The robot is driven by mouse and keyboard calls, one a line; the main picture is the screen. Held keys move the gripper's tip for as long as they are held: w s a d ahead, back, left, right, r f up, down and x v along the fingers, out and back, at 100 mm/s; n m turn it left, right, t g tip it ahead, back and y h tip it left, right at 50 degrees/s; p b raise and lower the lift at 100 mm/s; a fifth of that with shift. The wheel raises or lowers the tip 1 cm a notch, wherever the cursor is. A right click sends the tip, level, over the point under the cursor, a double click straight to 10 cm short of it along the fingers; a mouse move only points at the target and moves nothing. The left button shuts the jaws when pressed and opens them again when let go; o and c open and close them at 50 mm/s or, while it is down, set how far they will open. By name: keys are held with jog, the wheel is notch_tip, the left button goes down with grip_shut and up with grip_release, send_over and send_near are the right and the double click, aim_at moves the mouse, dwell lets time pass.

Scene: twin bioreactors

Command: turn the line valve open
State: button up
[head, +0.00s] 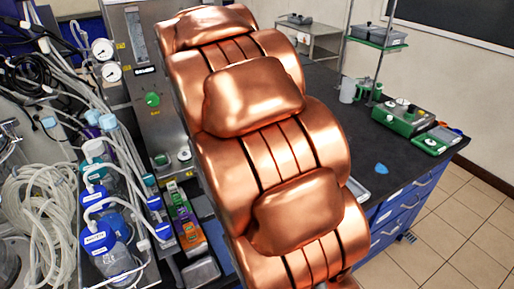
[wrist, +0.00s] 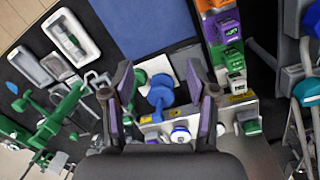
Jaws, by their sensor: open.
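In the wrist view my gripper (wrist: 159,72) is open, with its two dark and purple fingers apart and nothing held. A blue handle-like part (wrist: 161,93) shows in the gap between the fingers; I cannot tell its depth or whether it is the line valve. A green knob (wrist: 139,79) is beside it, near the left finger. A round white and blue knob (wrist: 180,134) sits lower, near the right finger. In the head view a green knob (head: 152,99) is on the steel panel (head: 133,62). My copper arm hides the middle of the bench and my gripper.
Several coloured modules (head: 187,228) stand beside the panel, with blue-capped bottles (head: 103,240) and coiled tubing (head: 40,215) to the left. A green instrument (head: 402,118) is on the right bench. In the wrist view grey trays (wrist: 70,40) lie at upper left.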

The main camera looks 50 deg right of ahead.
jog(key=w+d+f+m, duration=0.2)
jog(key=w+d+m, duration=0.1)
jog(key=d, duration=0.7)
jog(key=w+d+f+m+p, duration=0.1)
jog(key=w+d+f+m, duration=0.2)
jog(key=w+d, duration=0.3)
jog(key=w+d+f+m+t+p, duration=0.1)
jog(key=w+d+f+m, duration=0.1)
jog(key=d, duration=1.2)
jog(key=shift+w+f+m, duration=0.2)
jog(key=shift+w+f, duration=0.05)
jog(key=shift+w, duration=0.4)
jog(key=shift+w+f+m, duration=0.2)
jog(key=shift+w+f, duration=0.05)
jog(key=shift+w, duration=0.4)
jog(key=shift+f+p, duration=1.55)
jog(key=shift+f, duration=2.45)
jog(key=shift+c, duration=0.3)
grip_shut()
